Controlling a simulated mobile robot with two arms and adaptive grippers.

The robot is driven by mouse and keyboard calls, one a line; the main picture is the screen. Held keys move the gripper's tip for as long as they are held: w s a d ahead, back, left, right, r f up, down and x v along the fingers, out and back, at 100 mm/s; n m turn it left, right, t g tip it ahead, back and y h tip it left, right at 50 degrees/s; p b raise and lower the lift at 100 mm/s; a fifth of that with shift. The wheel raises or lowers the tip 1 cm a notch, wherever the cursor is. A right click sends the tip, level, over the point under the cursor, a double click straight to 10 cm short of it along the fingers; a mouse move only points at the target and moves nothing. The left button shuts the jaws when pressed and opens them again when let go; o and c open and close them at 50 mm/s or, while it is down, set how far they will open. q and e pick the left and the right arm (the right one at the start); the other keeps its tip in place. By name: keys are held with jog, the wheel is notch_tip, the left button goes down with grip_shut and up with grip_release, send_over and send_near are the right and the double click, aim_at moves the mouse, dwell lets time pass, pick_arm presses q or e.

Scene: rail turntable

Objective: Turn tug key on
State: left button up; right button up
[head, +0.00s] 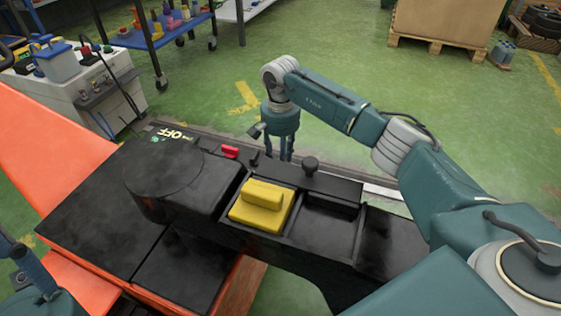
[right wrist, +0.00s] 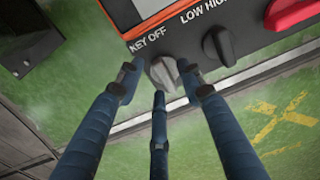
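The key switch is a grey knob (right wrist: 163,72) beside the printed words KEY OFF in the right wrist view. I cannot make it out in the head view. My right gripper (right wrist: 158,82) has its blue fingers spread around the grey knob, with a gap at the left finger. The right finger is very close to it; contact cannot be told. In the head view my right gripper (head: 280,150) points down at the far edge of the tug's black console (head: 190,245). A blue part of my left arm or gripper shows at the lower left corner.
A black knob (right wrist: 218,45) marked LOW HIGH and a red control (right wrist: 290,13) sit right of the grey knob. Green floor beyond is clear; a pallet (head: 440,45) stands farther back.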

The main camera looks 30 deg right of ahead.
jog(key=shift+f, duration=0.15)
jog(key=shift+c, duration=0.5)
grip_shut()
